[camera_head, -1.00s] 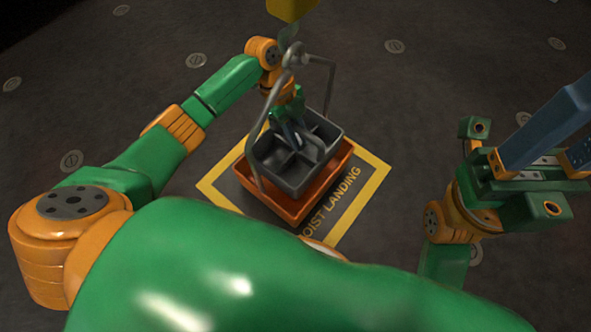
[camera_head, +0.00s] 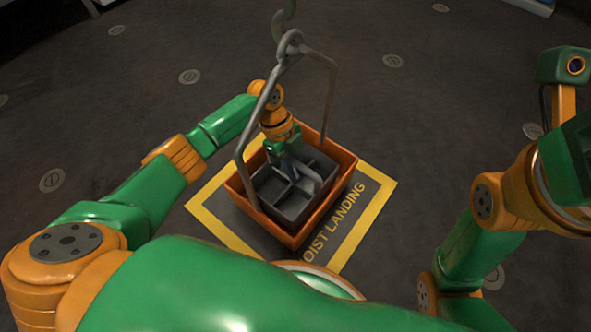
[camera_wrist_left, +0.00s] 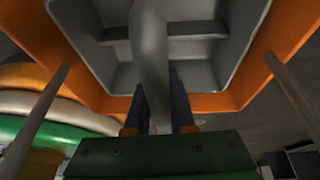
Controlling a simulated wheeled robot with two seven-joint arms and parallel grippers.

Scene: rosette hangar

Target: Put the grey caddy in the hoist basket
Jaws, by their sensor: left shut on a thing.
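The grey caddy (camera_head: 290,207), an open tray with dividers, is inside the orange hoist basket (camera_head: 345,166), its walls within the basket's rim. I cannot tell whether it rests on the basket floor. My left gripper (camera_head: 290,168) reaches down into the caddy, shut on its grey handle. In the left wrist view, the handle (camera_wrist_left: 149,50) runs between the two fingers (camera_wrist_left: 160,112), with the caddy (camera_wrist_left: 205,60) behind and the basket's orange wall (camera_wrist_left: 265,55) around it. My right arm is at the right of the head view, and its gripper fingers are out of the picture.
The basket's grey bail (camera_head: 331,95) arches over it to a hook (camera_head: 284,22) above, close to my left wrist. The basket stands within a yellow-bordered floor mark (camera_head: 375,205) reading "HOIST LANDING". The dark floor around is clear.

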